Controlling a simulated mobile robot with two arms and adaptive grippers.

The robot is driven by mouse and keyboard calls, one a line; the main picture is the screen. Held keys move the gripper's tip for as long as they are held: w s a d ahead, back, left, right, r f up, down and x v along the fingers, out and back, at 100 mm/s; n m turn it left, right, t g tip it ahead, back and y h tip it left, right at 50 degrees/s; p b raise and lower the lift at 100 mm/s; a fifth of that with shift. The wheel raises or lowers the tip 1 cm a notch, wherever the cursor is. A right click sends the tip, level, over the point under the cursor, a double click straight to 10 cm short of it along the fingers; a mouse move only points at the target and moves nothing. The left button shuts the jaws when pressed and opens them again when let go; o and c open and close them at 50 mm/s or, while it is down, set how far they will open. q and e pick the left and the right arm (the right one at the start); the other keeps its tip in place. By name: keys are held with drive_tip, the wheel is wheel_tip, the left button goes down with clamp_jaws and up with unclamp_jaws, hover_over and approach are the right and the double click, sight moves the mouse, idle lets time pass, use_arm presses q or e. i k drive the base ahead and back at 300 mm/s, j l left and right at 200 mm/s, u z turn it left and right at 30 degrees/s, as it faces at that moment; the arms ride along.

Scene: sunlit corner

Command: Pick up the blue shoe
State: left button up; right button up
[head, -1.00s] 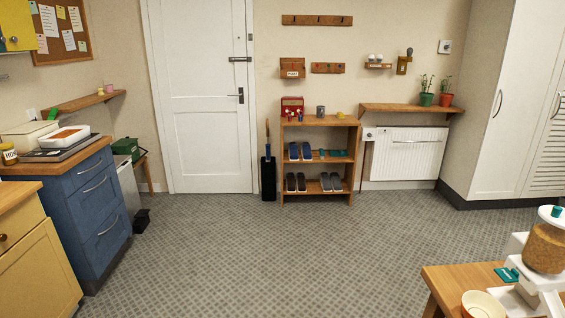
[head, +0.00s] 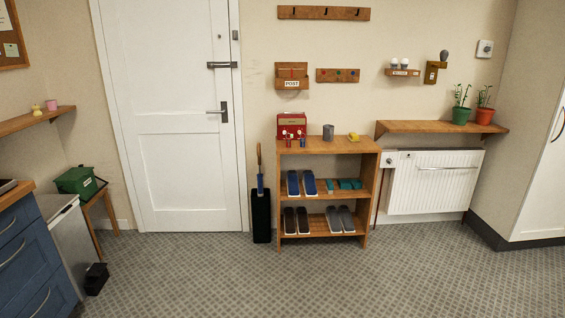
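A pair of blue shoes stands side by side on the middle shelf of the wooden shoe rack (head: 328,226), at its left end. The left blue shoe (head: 293,183) and the right blue shoe (head: 309,183) both point outward from the wall. Teal items (head: 345,184) lie to their right on the same shelf. Black shoes (head: 296,220) and grey shoes (head: 340,219) stand on the bottom shelf. Neither of my grippers is in view.
A red box (head: 291,125), a grey cup (head: 328,132) and a yellow item (head: 353,137) stand on the rack's top. A tall black bin (head: 261,216) stands close left of the rack, a radiator (head: 433,182) to its right. The patterned floor (head: 300,285) before the rack is clear.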

sight(292, 180)
drive_tip(key=i+l+z, duration=0.2)
drive_tip(key=i, duration=0.5)
drive_tip(key=i+j+z, duration=0.25)
drive_tip(key=i, duration=0.45)
drive_tip(key=i+z, duration=0.2)
drive_tip(key=i, duration=0.5)
